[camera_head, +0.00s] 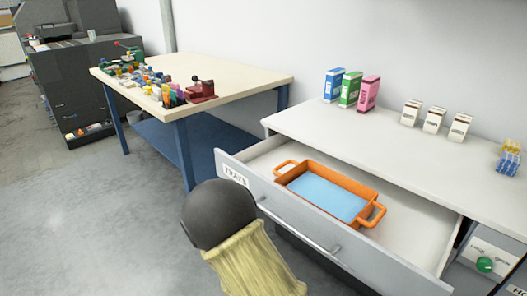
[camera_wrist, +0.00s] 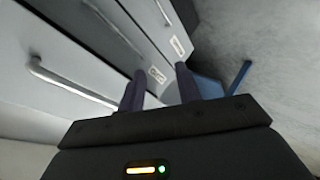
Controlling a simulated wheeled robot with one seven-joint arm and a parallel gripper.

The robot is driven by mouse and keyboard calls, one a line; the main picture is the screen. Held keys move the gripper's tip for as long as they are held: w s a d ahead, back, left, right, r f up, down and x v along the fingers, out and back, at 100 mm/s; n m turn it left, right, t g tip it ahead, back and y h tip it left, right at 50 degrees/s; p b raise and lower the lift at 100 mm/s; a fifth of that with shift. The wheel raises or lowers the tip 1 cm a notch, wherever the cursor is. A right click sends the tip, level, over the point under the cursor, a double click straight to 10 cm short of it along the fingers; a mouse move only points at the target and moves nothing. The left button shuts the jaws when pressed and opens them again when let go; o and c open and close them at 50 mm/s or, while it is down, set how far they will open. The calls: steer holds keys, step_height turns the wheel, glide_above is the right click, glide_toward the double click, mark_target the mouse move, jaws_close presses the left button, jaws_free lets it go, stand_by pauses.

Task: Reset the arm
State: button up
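My gripper (camera_wrist: 160,71) shows in the wrist view with its two dark fingers apart and nothing between them. It points toward grey drawer fronts (camera_wrist: 110,45) with bar handles and small labels; it does not appear to touch them. In the head view, a dark rounded part and a yellowish sleeve, seemingly my arm, rise in front of the open drawer (camera_head: 300,212). My fingers cannot be made out there. An orange tray (camera_head: 327,191) with two handles and a light blue bottom lies inside the drawer.
The drawer juts out from under a white counter (camera_head: 390,145) bearing coloured boxes (camera_head: 350,90), white cartons (camera_head: 433,119) and yellow and blue clips (camera_head: 509,157). A workbench (camera_head: 235,82) with many small items stands at the back left. Floor (camera_head: 80,215) at left is clear.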

steer(key=s+d+r+m+g+y, duration=0.5)
steer(key=s+d+r+m+g, duration=0.15)
steer(key=s+d+r, duration=0.55)
step_height(320, 180, up, 32)
steer(key=a+g+p, duration=0.1)
steer(key=p, duration=2.9)
steer(key=shift+a+p, duration=0.15)
steer(key=shift+p, duration=0.15)
steer(key=shift+f, duration=0.15)
